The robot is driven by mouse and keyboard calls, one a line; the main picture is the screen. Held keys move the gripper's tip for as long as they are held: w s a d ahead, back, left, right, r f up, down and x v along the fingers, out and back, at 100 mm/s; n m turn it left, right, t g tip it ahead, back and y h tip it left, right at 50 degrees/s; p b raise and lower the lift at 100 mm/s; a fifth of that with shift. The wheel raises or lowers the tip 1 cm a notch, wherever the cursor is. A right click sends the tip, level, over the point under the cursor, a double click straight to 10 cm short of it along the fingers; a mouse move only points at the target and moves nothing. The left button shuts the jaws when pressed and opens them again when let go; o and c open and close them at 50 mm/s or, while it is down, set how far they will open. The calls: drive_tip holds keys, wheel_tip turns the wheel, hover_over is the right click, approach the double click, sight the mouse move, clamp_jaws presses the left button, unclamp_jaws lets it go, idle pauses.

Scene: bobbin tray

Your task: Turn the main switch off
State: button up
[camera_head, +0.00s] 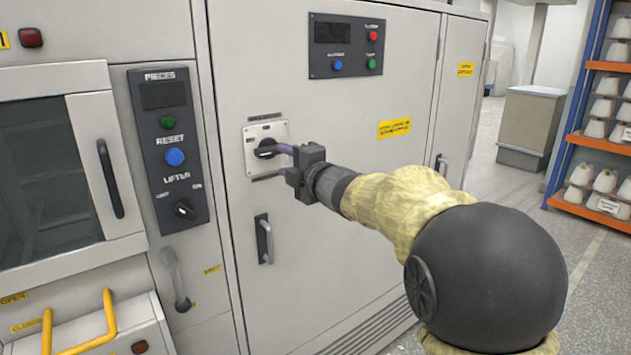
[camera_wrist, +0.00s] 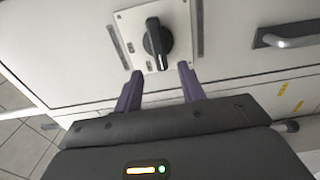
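The main switch is a black rotary knob (camera_head: 267,151) on a pale square plate (camera_head: 281,131) on the grey cabinet door. In the wrist view the knob (camera_wrist: 156,40) lies lengthwise in the picture, its lower end close to the gap between my fingertips. My gripper (camera_head: 268,164) is in front of the plate. In the wrist view its two purple fingers (camera_wrist: 161,71) are spread apart, one on each side of the knob's lower end, with nothing held between them. The head view does not show clearly whether a finger touches the knob.
A door handle (camera_head: 265,240) is below the switch. A dark button panel (camera_head: 346,46) is above it. A control panel with a blue button (camera_head: 175,157) and a lifter knob (camera_head: 184,208) is to the left. Bobbin shelves (camera_head: 602,135) stand at the right, beyond open floor.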

drive_tip(key=v, duration=1)
drive_tip(key=shift+b, duration=0.45)
drive_tip(key=shift+s+d, duration=0.1)
drive_tip(key=s+d+f+m+g+h, duration=0.25)
drive_tip(key=d+f+m+h, duration=0.25)
drive_tip(key=f+m, duration=0.45)
drive_tip(key=s+d+f+m+g+h, duration=0.3)
drive_tip(key=d+f+m, duration=0.35)
drive_tip(key=f, duration=0.55)
drive_tip(key=s+f+m+g+h, duration=0.2)
drive_tip(key=s+f+m+g, duration=0.6)
drive_tip(key=s+f, duration=0.65)
wheel_tip(320, 180, up, 18)
drive_tip(key=s+m+t+p, duration=0.1)
drive_tip(key=s+p, duration=0.1)
drive_tip(key=p, duration=1.4)
drive_tip(key=shift+d, duration=0.2)
